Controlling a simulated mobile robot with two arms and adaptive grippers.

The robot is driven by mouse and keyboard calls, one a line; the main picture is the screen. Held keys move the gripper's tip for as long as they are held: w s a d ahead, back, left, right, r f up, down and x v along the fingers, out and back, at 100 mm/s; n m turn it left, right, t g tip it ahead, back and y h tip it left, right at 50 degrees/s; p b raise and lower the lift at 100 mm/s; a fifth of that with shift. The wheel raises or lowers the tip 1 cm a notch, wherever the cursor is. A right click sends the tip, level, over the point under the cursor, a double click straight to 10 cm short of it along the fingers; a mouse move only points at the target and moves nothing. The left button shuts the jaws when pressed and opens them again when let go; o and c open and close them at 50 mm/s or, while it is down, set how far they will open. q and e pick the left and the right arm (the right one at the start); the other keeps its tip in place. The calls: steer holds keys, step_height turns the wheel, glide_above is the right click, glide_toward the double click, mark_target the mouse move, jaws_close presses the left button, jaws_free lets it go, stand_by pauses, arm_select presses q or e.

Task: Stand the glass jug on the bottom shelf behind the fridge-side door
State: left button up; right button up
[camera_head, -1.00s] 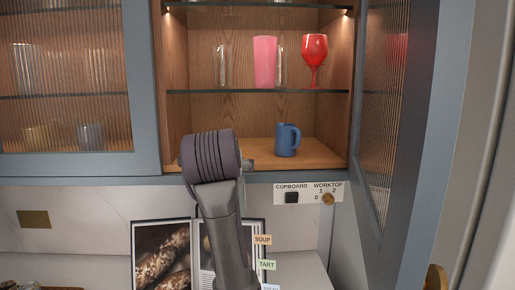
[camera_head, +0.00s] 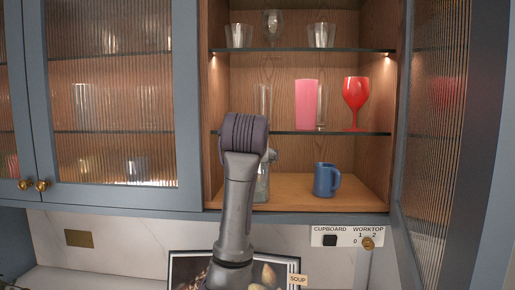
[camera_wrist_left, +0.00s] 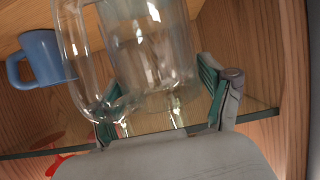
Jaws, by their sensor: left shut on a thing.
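My left gripper (camera_wrist_left: 160,112) is shut on the clear glass jug (camera_wrist_left: 150,45), with its green-padded fingers on either side of the glass. In the head view the jug (camera_head: 262,186) shows partly behind my left arm, low in the open cupboard bay, left of the blue mug. The gripper (camera_head: 268,157) is mostly hidden by my wrist there. I cannot tell whether the jug's base touches the bottom shelf (camera_head: 295,190). The fridge-side door (camera_head: 432,140), with reeded glass, stands open on the right. My right gripper is not in view.
The blue mug (camera_head: 326,180) stands on the bottom shelf. A pink tumbler (camera_head: 306,104), a red goblet (camera_head: 355,98) and clear glasses stand on the glass shelf above. A closed reeded-glass door (camera_head: 110,95) is at left. Shelf room is clear between jug and mug.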

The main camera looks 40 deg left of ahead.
arm_select(q)
steer(key=w+a+p, duration=0.3)
steer(key=w+p, duration=0.1)
steer(key=w, duration=0.1)
steer(key=shift+w+a+f, duration=0.15)
steer(key=shift+w+a, duration=0.05)
steer(key=shift+w, duration=0.2)
steer(key=shift+f, duration=0.1)
steer(key=shift+w+f, duration=0.1)
steer(key=shift+f, duration=0.05)
steer(key=o, duration=1.7)
steer(key=shift+d, duration=0.1)
